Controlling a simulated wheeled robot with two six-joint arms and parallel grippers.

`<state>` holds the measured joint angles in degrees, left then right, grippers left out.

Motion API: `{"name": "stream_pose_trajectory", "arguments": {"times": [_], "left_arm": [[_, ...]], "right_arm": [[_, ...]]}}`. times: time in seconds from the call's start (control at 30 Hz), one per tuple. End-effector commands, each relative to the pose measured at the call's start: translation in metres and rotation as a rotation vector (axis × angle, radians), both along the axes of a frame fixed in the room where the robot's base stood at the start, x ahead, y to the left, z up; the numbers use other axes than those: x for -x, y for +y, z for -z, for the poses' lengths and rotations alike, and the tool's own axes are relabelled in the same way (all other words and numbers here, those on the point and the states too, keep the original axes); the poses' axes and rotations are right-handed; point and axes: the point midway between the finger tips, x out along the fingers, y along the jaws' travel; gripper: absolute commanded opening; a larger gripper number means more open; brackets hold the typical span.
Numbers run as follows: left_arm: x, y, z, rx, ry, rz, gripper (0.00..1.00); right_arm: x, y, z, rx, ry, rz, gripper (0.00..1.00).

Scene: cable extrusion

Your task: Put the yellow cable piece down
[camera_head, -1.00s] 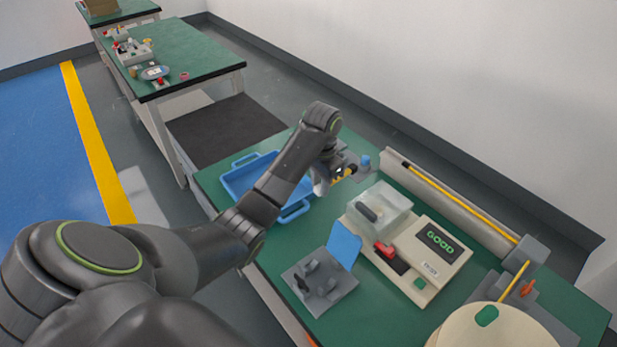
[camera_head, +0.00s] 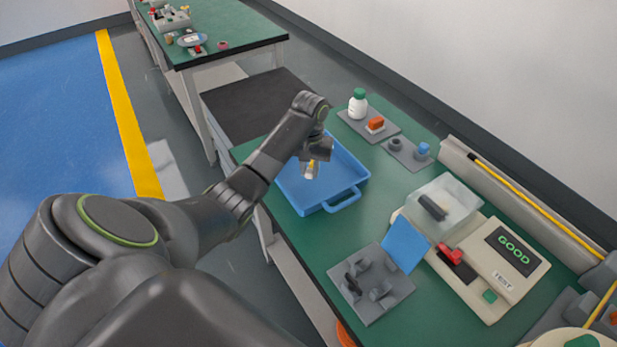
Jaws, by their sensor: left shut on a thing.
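My left gripper (camera_head: 310,171) hangs over the blue tray (camera_head: 338,176) on the green bench. It is shut on the yellow cable piece (camera_head: 314,164), of which only a short yellow bit shows between the fingers. The rest of the piece is hidden by the gripper. I cannot tell whether the piece touches the tray floor. The visible part of the tray is empty. My right gripper is out of view.
A white bottle (camera_head: 358,103) with a green cap and a grey holder with a blue knob (camera_head: 423,150) stand behind the tray. A tester reading GOOD (camera_head: 507,248) and a grey fixture (camera_head: 376,303) with a blue flap are nearer. Bare green bench (camera_head: 318,240) lies between tray and fixture.

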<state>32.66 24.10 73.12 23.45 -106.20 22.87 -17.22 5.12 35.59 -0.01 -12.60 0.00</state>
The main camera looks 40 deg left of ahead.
Motion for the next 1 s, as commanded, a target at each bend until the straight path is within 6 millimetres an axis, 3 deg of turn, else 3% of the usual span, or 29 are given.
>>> {"name": "stream_pose_trajectory", "arguments": {"times": [0.4, 0.77, 0.8, 0.97, 1.0], "left_arm": [[0.000, 0.000, 0.047, 0.000, 0.001, 0.001, 0.00], [0.000, 0.000, 0.051, 0.000, -0.001, 0.001, 0.00], [0.000, 0.000, 0.051, 0.000, 0.000, 0.001, 0.22], [0.000, 0.000, 0.051, 0.000, -0.001, 0.002, 0.43], [0.000, 0.000, 0.051, 0.000, -0.001, 0.002, 0.43]], "right_arm": [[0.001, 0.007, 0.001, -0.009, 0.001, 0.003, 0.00], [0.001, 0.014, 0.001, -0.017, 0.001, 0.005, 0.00], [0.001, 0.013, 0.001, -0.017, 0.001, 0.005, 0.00], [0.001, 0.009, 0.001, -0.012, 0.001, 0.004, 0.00], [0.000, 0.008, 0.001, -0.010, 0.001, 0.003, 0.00]]}}
